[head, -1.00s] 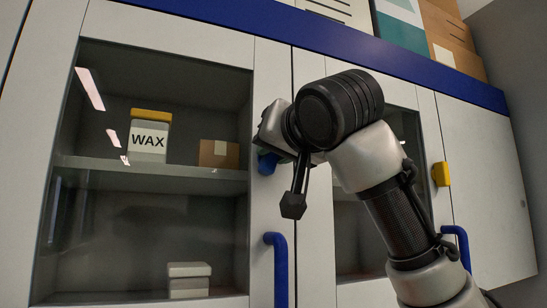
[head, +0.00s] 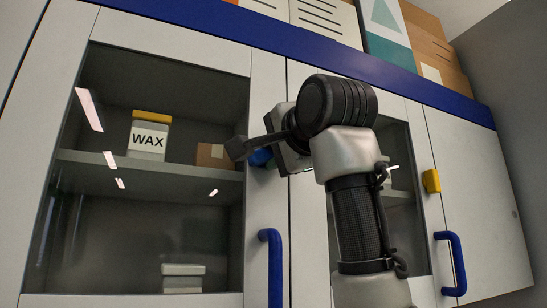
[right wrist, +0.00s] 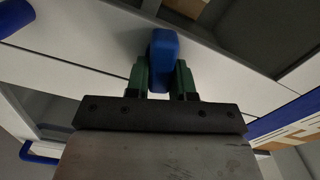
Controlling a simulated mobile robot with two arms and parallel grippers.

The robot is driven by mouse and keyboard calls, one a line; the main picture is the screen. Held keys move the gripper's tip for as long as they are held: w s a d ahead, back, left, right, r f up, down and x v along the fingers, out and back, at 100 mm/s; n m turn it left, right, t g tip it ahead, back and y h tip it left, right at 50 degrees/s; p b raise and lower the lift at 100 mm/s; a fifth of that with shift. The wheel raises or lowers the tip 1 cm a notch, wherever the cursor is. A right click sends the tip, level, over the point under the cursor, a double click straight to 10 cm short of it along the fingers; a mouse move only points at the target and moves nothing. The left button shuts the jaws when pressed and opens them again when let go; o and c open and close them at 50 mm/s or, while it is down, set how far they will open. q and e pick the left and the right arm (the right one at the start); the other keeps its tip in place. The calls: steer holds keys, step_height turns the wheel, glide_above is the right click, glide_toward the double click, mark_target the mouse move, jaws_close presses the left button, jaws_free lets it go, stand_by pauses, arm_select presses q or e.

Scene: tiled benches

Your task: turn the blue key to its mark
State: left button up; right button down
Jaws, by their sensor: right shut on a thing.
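The blue key (head: 261,157) sits on the frame of the left glass door, mostly hidden behind my right gripper in the head view. In the right wrist view the blue key (right wrist: 163,48) stands out from the pale door between two green fingers. My right gripper (right wrist: 160,78) is shut on it, one finger on each side. In the head view the right gripper (head: 277,150) is seen from behind, its fingertips hidden. I cannot make out the key's mark in either view. My left gripper is not in view.
A yellow key (head: 431,181) sits on the right door. Blue handles (head: 273,270) (head: 452,265) stand out from the doors below the keys. Behind the left glass are a WAX container (head: 149,138) and boxes. Boxes (head: 390,30) stand on top of the cabinet.

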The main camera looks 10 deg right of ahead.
steer(key=shift+f+m+b, duration=0.2)
steer(key=shift+m+b, duration=0.1)
steer(key=shift+m, duration=1.4)
steer(key=c, duration=1)
jaws_free()
steer(key=shift+d, duration=0.1)
steer(key=shift+o, duration=0.2)
steer(key=shift+s, duration=0.1)
steer(key=s+d+b, duration=0.2)
steer(key=s+b, duration=0.2)
steer(key=s, duration=0.6)
steer(key=shift+s, duration=0.2)
